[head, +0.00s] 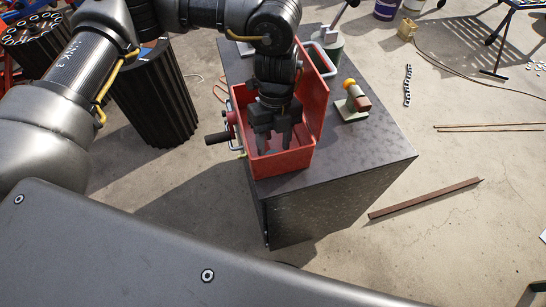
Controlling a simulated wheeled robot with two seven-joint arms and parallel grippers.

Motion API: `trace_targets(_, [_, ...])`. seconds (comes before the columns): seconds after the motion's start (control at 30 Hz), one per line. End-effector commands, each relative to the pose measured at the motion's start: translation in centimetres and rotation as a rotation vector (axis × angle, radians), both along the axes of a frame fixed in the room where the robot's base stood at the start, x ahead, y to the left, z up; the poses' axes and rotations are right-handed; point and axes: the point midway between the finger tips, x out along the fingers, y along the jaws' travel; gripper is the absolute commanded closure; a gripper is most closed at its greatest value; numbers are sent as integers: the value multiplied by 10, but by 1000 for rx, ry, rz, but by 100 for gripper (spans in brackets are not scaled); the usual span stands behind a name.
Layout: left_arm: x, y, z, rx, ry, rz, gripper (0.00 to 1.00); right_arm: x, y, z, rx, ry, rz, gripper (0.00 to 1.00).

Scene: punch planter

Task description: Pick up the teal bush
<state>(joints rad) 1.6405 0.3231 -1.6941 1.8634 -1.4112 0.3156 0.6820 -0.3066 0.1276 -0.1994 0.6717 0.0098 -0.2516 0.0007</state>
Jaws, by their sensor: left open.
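My left gripper (273,147) points down into an open red box (284,163) on a dark-topped cabinet (368,152). Its two fingers are apart, with no object visible between them. The fingers are inside the box walls, near its front end; I cannot tell whether they touch the floor. I cannot make out a teal bush; the gripper and wrist hide part of the box's inside. My right gripper is not in view.
The box's red lid (313,95) stands raised on its right side. A small device with an orange knob (350,84) stands right of it. A dark-handled tool (218,137) is at the box's left. A black ribbed bin (155,100) stands left of the cabinet. The cabinet's front right top is clear.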

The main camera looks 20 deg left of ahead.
Motion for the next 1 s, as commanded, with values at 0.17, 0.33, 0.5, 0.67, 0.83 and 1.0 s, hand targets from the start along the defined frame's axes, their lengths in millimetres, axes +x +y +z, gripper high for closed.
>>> trace_targets(0.17, [-8,-1,-23,0,3,0,51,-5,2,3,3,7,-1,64])
trace_targets(0.33, [-10,-2,-31,0,0,0,51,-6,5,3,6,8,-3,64])
trace_targets(0.5, [-9,-2,-31,0,0,0,53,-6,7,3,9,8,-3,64])
trace_targets(0.67, [-9,-2,-31,0,0,0,74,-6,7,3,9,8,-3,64])
trace_targets(0.83, [-9,-2,-31,0,0,0,92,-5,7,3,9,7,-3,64])
trace_targets(1.0, [-9,-2,-31,0,0,0,92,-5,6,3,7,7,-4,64])
